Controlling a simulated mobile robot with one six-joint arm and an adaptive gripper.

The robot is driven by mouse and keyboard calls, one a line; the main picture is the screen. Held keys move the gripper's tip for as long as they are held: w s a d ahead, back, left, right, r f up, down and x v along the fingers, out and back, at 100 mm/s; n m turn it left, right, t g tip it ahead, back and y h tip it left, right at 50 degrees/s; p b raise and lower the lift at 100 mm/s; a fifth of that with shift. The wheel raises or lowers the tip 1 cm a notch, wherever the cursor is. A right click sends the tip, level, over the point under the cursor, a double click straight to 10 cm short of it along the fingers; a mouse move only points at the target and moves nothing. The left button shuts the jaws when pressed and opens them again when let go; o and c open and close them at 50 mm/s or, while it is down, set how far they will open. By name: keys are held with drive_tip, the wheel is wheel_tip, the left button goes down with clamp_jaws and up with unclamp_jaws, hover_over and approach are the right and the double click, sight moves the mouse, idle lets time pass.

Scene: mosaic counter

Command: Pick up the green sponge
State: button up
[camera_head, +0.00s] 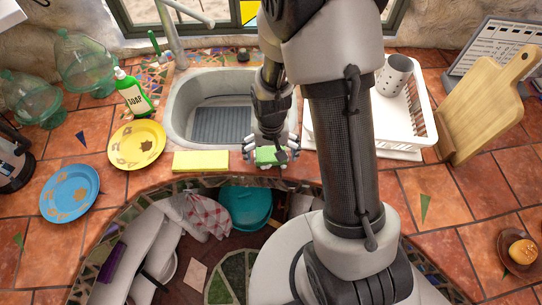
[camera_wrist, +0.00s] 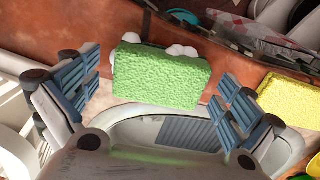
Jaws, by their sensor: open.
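The green sponge (camera_head: 266,155) lies at the counter's front edge, just in front of the sink. In the wrist view the green sponge (camera_wrist: 160,75) shows between the two blue-padded fingers, with gaps on both sides and white foam at its far edge. My gripper (camera_head: 270,152) is above and around the sponge, open, its fingers on either side. In the wrist view my gripper (camera_wrist: 155,100) has its jaws spread wide and holds nothing. Whether the fingertips reach down to the counter I cannot tell.
A yellow sponge (camera_head: 201,161) lies left of the green one. The sink (camera_head: 182,100) is behind. Dirty yellow (camera_head: 136,160) and blue (camera_head: 52,205) plates and a soap bottle (camera_head: 133,97) stand left. A white dish rack (camera_head: 421,125) and cutting board (camera_head: 482,110) stand right.

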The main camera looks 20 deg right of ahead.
sight(270, 154)
drive_tip(key=shift+c, duration=0.2)
drive_tip(key=c, duration=0.9)
drive_tip(key=shift+r, duration=0.1)
wheel_tip(270, 154, up, 20)
drive_tip(key=p, duration=0.5)
drive_tip(key=o, duration=0.3)
drive_tip(key=c, duration=0.4)
drive_tip(key=shift+w+a, duration=0.1)
